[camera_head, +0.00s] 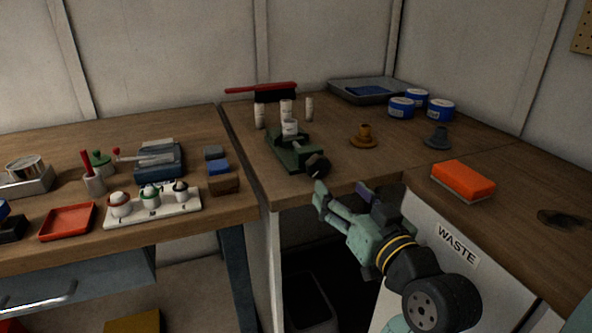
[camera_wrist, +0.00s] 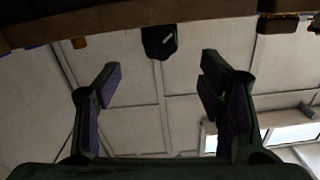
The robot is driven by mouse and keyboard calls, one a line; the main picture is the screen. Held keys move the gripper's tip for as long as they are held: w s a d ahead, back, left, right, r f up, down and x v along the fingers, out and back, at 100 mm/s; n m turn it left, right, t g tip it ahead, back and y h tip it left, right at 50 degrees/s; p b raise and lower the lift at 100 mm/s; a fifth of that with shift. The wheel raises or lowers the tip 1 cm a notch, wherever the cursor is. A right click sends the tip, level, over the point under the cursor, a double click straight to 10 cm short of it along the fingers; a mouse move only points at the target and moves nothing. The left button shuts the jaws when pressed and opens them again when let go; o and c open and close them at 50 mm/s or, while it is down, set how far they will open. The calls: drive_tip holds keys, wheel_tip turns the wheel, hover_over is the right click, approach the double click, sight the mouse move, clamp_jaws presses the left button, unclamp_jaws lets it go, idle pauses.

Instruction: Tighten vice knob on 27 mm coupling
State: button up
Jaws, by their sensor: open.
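A green vice (camera_head: 290,152) sits on the wooden bench near its front edge. Its black knob (camera_head: 318,166) faces the front edge, toward my gripper. A pale cylindrical part (camera_head: 290,128) stands upright at the vice jaws; I take it for the coupling, though its size cannot be read. My gripper (camera_head: 342,191) is open and empty, in front of the bench edge and a little below and right of the knob. In the wrist view, the knob (camera_wrist: 159,41) is ahead, roughly centred between the spread fingers (camera_wrist: 160,95) and apart from them.
Several pale cylinders (camera_head: 285,108) stand behind the vice, by a red-handled brush (camera_head: 262,90). A brass-coloured flanged part (camera_head: 363,136) and a grey one (camera_head: 438,138) stand to the right. An orange sponge (camera_head: 463,180) lies near the WASTE panel (camera_head: 440,250). The bench edge (camera_wrist: 110,17) is close ahead.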

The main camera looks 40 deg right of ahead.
sight(321, 169)
drive_tip(key=p+x, duration=0.1)
drive_tip(key=x, duration=0.9)
drive_tip(key=shift+w+p, duration=0.1)
drive_tip(key=shift+p, duration=0.3)
drive_tip(key=shift+c, duration=0.2)
drive_tip(key=c, duration=1.1)
drive_tip(key=shift+r+m+p, duration=0.15)
drive_tip(key=shift+m+p, duration=0.35)
drive_tip(key=shift+p, duration=0.1)
drive_tip(key=shift+c, duration=0.2)
drive_tip(key=shift+m, duration=0.3)
drive_tip(key=o, duration=1.2)
